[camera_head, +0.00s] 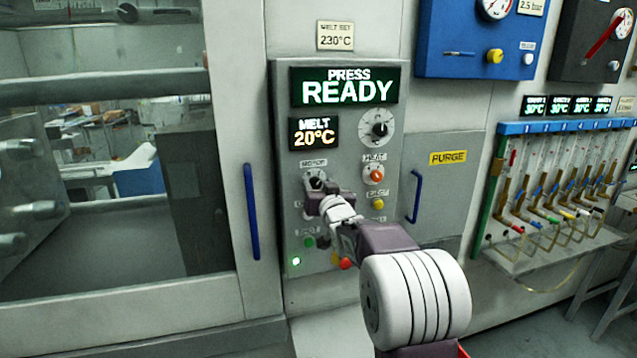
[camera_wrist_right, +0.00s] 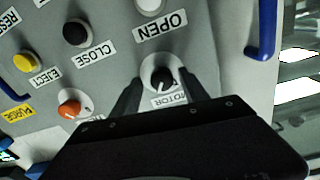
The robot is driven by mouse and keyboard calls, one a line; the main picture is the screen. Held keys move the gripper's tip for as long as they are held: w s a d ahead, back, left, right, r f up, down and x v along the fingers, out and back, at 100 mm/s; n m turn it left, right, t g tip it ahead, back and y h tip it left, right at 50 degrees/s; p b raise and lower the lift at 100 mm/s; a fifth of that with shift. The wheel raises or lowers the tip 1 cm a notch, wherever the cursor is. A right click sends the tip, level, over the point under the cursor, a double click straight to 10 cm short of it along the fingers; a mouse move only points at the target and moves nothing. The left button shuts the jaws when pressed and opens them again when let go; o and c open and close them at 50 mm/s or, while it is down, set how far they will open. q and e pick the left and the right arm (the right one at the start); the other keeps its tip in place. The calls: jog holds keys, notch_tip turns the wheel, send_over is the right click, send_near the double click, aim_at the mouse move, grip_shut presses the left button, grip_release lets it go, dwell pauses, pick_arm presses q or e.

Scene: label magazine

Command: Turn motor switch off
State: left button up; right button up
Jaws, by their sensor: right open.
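The motor switch is a small black knob on a pale round plate under the "MOTOR" label on the grey press panel. It shows in the head view (camera_head: 316,182), partly hidden by my right gripper (camera_head: 317,199), and in the wrist view (camera_wrist_right: 162,79). In the wrist view the two dark fingers of my right gripper (camera_wrist_right: 167,84) are apart, one on each side of the knob. I cannot tell whether they touch it. The knob's exact setting is hard to read. My left gripper is not in view.
The panel display (camera_head: 345,88) reads "PRESS READY". An orange heat knob (camera_head: 376,174) and a yellow eject button (camera_head: 378,204) are close by; a red button (camera_head: 345,263) is lower. Blue handles (camera_head: 251,212) (camera_head: 416,196) flank the panel. A green light (camera_head: 295,261) glows.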

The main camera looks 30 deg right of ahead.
jog(key=shift+w+a, duration=0.15)
jog(key=shift+a, duration=0.05)
jog(key=shift+c, duration=0.5)
grip_shut()
